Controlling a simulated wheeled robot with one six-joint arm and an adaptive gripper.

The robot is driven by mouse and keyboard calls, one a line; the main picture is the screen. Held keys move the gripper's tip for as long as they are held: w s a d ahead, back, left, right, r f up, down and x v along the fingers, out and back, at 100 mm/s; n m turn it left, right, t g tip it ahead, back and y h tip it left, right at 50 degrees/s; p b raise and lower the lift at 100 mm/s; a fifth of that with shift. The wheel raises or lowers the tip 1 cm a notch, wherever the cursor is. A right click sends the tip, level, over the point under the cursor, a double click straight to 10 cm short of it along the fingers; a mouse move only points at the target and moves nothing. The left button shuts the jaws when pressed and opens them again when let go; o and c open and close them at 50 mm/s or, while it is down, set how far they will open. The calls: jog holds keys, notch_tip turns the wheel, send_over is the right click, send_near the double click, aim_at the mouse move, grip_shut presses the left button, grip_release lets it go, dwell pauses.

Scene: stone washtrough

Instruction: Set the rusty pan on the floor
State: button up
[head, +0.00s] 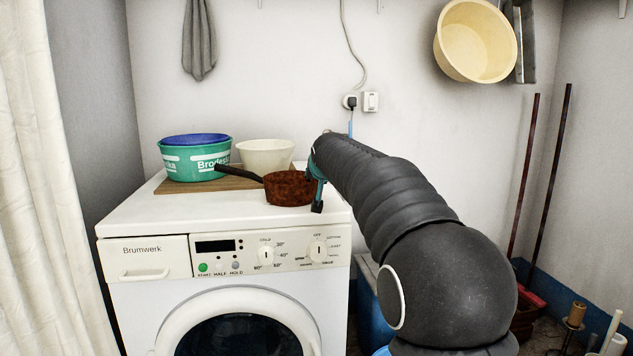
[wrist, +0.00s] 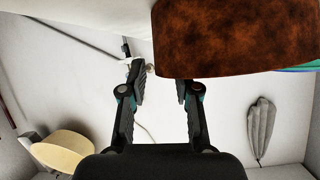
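The rusty pan (head: 290,188) sits upright on top of the white washing machine (head: 130,218), near its right front. Its dark handle (head: 240,172) points left over a wooden board. My gripper (head: 318,190) is at the pan's right side, with one finger pointing down next to its wall; my arm hides the rest. In the wrist view, which is upside down, my gripper (wrist: 163,80) is open with a gap between its fingers. The pan (wrist: 235,38) fills the upper right there, its left edge lying between the fingertips. I cannot tell whether they touch it.
A green tub (head: 195,165) and a cream bowl (head: 265,154) stand behind the pan on the wooden board (head: 172,187). A blue container (head: 366,300) stands right of the machine. Two poles (head: 525,175) lean at the right wall. A curtain (head: 40,200) hangs left.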

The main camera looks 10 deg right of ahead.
jog(key=v, duration=1)
jog(key=shift+b, duration=0.45)
jog(key=shift+a, duration=0.1)
jog(key=s+f+n+g, duration=0.1)
jog(key=s+f+g, duration=0.1)
jog(key=s+f, duration=0.7)
jog(key=s+f+g, duration=0.2)
jog(key=s+f, duration=0.7)
jog(key=s, duration=1)
jog(key=s+f+n+g, duration=0.1)
jog(key=s+f+g, duration=0.2)
jog(key=s+f, duration=0.6)
jog(key=s, duration=0.5)
jog(key=shift+s+d+n+y, duration=0.2)
jog(key=shift+d+n+y, duration=0.05)
jog(key=shift+n+y, duration=0.05)
jog(key=shift+r, duration=0.1)
jog(key=shift+a, duration=0.2)
jog(key=shift+o, duration=0.2)
